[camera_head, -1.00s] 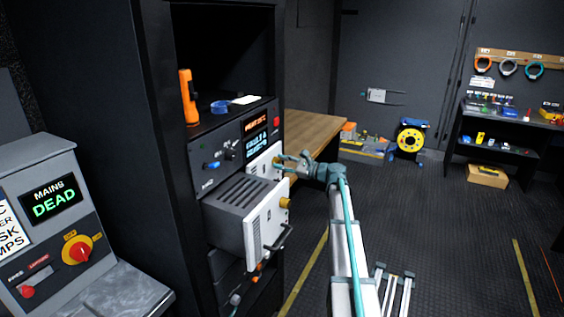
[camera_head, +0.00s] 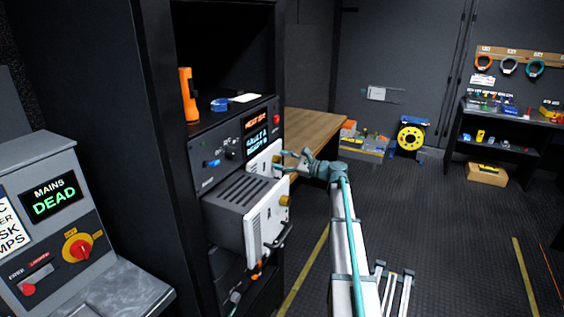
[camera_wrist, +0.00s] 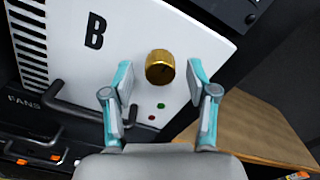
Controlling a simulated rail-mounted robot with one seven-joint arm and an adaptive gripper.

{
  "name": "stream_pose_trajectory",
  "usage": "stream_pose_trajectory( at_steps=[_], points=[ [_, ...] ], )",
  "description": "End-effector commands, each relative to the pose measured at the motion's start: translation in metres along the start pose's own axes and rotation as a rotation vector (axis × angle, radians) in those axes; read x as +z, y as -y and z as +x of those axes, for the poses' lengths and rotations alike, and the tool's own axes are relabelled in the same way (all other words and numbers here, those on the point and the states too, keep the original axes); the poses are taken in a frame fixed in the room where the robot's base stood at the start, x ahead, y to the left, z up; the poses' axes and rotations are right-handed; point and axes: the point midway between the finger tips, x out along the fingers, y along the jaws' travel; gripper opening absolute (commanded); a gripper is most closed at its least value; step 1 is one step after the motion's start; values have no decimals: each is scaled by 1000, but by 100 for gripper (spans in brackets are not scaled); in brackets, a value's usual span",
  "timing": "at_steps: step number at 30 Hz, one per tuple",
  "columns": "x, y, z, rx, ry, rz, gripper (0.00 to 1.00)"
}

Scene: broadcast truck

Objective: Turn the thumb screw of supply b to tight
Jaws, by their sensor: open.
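My gripper (camera_wrist: 160,66) is open, with one teal fingertip on each side of the screw in the wrist view. Gaps show on both sides, and nothing is held. In the head view my gripper (camera_head: 284,158) is close in front of supply B's panel (camera_head: 262,160), and the screw is hard to make out there.
Another supply (camera_head: 240,195) sticks out of the rack below and nearer, with its own brass screw (camera_head: 285,200) and a dark handle. A wooden bench (camera_head: 312,130) stands behind the rack.

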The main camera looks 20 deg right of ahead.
Motion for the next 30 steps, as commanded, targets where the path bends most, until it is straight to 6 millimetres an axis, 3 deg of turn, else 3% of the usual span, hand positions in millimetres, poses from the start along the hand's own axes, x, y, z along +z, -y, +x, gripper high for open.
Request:
stream_pose_trajectory(
  at_steps=[18,24,30],
  points=[
    [0,-1,-100,-1,0,0,58],
    [0,0,-115,0,0,0,58],
    [0,0,-116,1,0,0,58]
  ],
)
